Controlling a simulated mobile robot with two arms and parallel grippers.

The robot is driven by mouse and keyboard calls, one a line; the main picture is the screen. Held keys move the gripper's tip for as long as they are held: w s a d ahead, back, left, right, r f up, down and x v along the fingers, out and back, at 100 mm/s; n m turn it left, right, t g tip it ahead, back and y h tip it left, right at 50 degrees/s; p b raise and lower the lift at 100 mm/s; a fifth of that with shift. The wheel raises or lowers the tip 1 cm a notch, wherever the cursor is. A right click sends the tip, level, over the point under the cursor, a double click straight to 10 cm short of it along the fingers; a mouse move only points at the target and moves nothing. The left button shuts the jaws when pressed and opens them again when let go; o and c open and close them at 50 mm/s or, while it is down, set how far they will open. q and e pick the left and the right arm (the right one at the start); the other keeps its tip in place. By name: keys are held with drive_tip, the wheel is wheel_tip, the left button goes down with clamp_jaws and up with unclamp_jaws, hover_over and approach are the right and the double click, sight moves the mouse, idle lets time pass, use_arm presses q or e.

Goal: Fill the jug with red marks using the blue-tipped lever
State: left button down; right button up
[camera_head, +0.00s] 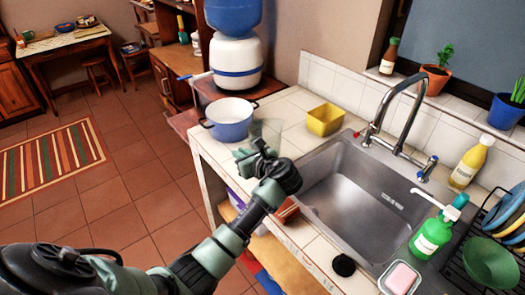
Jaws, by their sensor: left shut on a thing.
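My left gripper (256,153) is above the counter's front edge, left of the sink. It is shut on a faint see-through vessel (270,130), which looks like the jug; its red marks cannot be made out. The metal tap (403,98) arches over the sink (357,190) at its back rim. A blue-tipped lever (428,166) stands right of the spout, and a red-tipped lever (362,133) stands to its left. The gripper and vessel are left of the tap and apart from it. My right gripper is not in view.
A blue-and-white pot (229,124) and a yellow container (325,120) stand on the tiled counter. A green bottle (431,236), soap (400,279) and dish rack (474,264) crowd the sink's right side. The sink basin is clear.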

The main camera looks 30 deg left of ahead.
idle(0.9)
use_arm(q)
wheel_tip(320, 180, up, 20)
drive_tip(key=b, duration=0.1)
idle(0.3)
